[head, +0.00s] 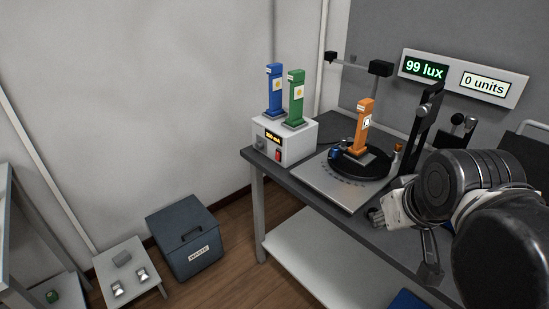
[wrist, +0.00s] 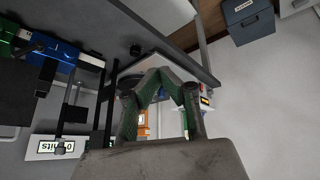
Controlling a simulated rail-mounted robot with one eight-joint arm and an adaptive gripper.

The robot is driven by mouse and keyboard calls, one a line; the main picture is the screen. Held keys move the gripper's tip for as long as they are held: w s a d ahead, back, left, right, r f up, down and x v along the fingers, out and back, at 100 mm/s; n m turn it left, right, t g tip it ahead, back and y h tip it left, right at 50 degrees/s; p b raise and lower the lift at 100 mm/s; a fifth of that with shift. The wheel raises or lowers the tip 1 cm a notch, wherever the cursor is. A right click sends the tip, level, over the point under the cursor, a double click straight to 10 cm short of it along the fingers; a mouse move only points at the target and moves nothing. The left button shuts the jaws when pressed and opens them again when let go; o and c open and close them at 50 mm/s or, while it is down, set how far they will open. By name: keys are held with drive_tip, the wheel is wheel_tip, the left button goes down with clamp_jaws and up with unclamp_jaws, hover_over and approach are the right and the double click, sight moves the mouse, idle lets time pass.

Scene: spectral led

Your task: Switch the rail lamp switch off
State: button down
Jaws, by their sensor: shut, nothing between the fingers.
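A white box (head: 284,141) with a lit yellow mA display (head: 273,137) and a red rocker switch (head: 278,155) on its front stands at the far left corner of the dark bench. No readable label tells me whether this is the rail lamp switch. The box also shows partly behind my fingers in the wrist view (wrist: 206,104). My gripper (head: 375,215) is shut and empty, near the bench's front edge, right of the box and apart from it. Its dark green fingers meet in the wrist view (wrist: 160,74). The switch position is too small to tell.
Blue (head: 274,91) and green (head: 295,98) lamp modules stand on the box. An orange module (head: 363,127) stands on a black turntable (head: 337,170), between box and gripper. A display panel (head: 455,80) reads 99 lux and 0 units. A waste bin (head: 186,245) is on the floor.

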drive_tip(key=w+a+r+n+g, duration=0.1)
drive_tip(key=w+a+r+n, duration=0.1)
drive_tip(key=w+r+n, duration=0.3)
drive_tip(key=w+a+r+n+g, duration=0.1)
drive_tip(key=w+a+n, duration=0.15)
drive_tip(key=w, duration=0.55)
drive_tip(key=n+g+h+p, duration=0.1)
drive_tip(key=n+g+p, duration=0.25)
drive_tip(key=n, duration=1.35)
hover_over(278, 156)
drive_tip(key=s+a, duration=0.5)
wheel_tip(278, 156, down, 12)
drive_tip(key=shift+g, duration=0.25)
drive_tip(key=w+d+f, duration=0.1)
drive_tip(key=f, duration=0.2)
drive_tip(key=w+d+f+b, duration=0.1)
drive_tip(key=f, duration=0.3)
drive_tip(key=d+f+b, duration=0.1)
drive_tip(key=f, duration=0.2)
drive_tip(key=shift+w+f, duration=0.3)
drive_tip(key=shift+w, duration=0.1)
drive_tip(key=shift+w+d, duration=0.35)
drive_tip(key=shift+w, duration=0.05)
drive_tip(key=shift+f, duration=0.1)
